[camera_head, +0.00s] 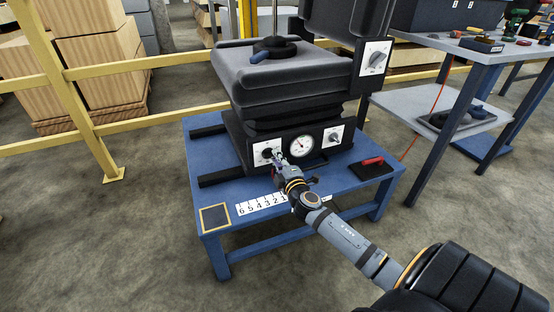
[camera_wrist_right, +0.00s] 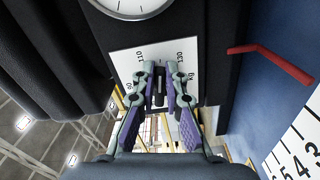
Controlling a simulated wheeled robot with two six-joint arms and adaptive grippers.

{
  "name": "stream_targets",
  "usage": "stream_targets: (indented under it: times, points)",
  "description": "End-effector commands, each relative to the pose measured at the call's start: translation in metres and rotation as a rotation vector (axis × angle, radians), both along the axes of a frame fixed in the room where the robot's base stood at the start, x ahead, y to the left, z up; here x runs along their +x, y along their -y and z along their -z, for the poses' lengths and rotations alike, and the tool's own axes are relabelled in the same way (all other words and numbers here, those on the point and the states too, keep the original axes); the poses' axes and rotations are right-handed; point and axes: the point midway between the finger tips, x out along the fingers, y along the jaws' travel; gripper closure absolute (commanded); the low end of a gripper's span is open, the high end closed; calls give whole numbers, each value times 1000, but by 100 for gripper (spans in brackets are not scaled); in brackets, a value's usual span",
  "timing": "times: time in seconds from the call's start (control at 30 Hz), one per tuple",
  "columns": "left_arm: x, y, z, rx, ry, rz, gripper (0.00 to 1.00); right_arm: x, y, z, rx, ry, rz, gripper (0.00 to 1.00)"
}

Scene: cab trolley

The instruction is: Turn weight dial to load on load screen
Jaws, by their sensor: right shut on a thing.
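The weight dial is a black knob on a white plate (camera_head: 263,158) with printed numbers, low on the left front of the seat base (camera_head: 240,147). My right gripper (camera_head: 279,158) reaches it from the front and covers part of it. In the right wrist view the fingers (camera_wrist_right: 160,92) are closed around the dark knob (camera_wrist_right: 159,88), over the white plate (camera_wrist_right: 126,62) with its numbers. I cannot read the dial's exact setting. A round gauge (camera_head: 303,145) with a needle sits right of the plate; its edge shows in the wrist view (camera_wrist_right: 130,8). No separate load screen is clearly readable.
The seat (camera_head: 270,62) stands on a blue trolley (camera_head: 345,193). A second dial plate (camera_head: 333,140), a number strip (camera_head: 262,204), a dark framed square (camera_head: 214,217) and a black block with red handle (camera_head: 371,168) are close by. A yellow rail (camera_head: 75,111) runs behind.

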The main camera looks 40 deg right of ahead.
Motion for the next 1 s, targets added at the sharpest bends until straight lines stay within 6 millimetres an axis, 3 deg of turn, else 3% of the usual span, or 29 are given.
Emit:
stream_targets:
  times: [0.2,0.23,0.4,0.77,1.0]
  points:
    - [0,0,0,0,0,0,100,-1,0,2,0,-3,1,100]
    - [0,0,0,-1,0,0,100,-1,0,2,0,-3,1,88]
    - [0,0,0,-1,1,0,100,0,0,1,-1,-3,2,66]
    - [1,0,1,-3,-2,0,100,-7,-1,1,-6,-3,1,66]
    - [0,0,0,-1,-1,0,100,-59,-14,2,-7,-7,-3,66]
